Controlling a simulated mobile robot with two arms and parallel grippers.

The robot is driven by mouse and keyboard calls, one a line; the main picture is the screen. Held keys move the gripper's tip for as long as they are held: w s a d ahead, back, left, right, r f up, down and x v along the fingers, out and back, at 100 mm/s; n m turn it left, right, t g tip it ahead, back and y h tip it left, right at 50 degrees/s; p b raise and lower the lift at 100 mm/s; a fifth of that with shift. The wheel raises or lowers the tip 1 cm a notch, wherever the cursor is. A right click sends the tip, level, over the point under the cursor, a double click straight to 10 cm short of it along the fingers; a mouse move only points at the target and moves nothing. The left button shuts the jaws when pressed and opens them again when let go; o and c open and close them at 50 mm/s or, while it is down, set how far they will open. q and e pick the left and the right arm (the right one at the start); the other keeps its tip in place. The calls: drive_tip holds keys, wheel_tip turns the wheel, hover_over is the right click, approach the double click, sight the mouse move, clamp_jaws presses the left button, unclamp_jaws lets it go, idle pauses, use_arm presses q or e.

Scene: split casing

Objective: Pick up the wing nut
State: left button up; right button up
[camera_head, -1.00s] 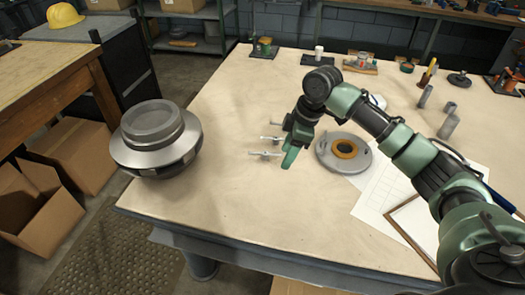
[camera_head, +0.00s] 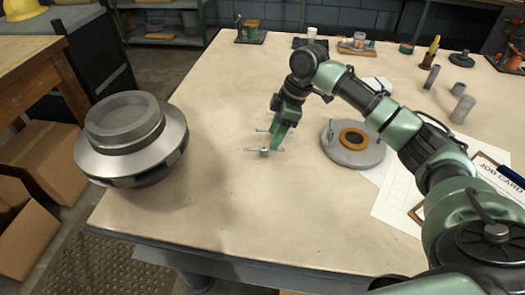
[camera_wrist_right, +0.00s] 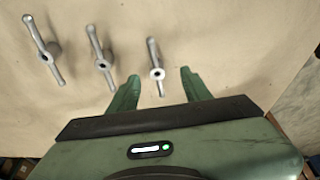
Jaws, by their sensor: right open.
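Three grey metal wing nuts lie in a row on the bench. In the right wrist view they are the left one (camera_wrist_right: 43,50), the middle one (camera_wrist_right: 101,58) and the right one (camera_wrist_right: 155,68). My right gripper (camera_wrist_right: 160,84) is open and empty, with the right wing nut in line with the gap between its fingertips. In the head view the right gripper (camera_head: 275,145) points down beside the front wing nut (camera_head: 264,151). Another wing nut (camera_head: 262,130) shows behind it, and the farthest is mostly hidden by the gripper. My left gripper is out of view.
A large round metal casing (camera_head: 130,140) stands at the bench's left edge. A grey disc with an orange ring (camera_head: 353,138) lies right of the gripper. Papers and a clipboard lie farther right. The bench (camera_head: 215,210) is clear in front and left of the wing nuts.

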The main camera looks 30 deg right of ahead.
sight(266, 148)
drive_tip(key=x, duration=0.3)
drive_tip(key=w+x, duration=0.1)
drive_tip(key=x, duration=0.1)
drive_tip(key=shift+a, duration=0.35)
drive_tip(key=shift+f, duration=0.3)
clamp_jaws()
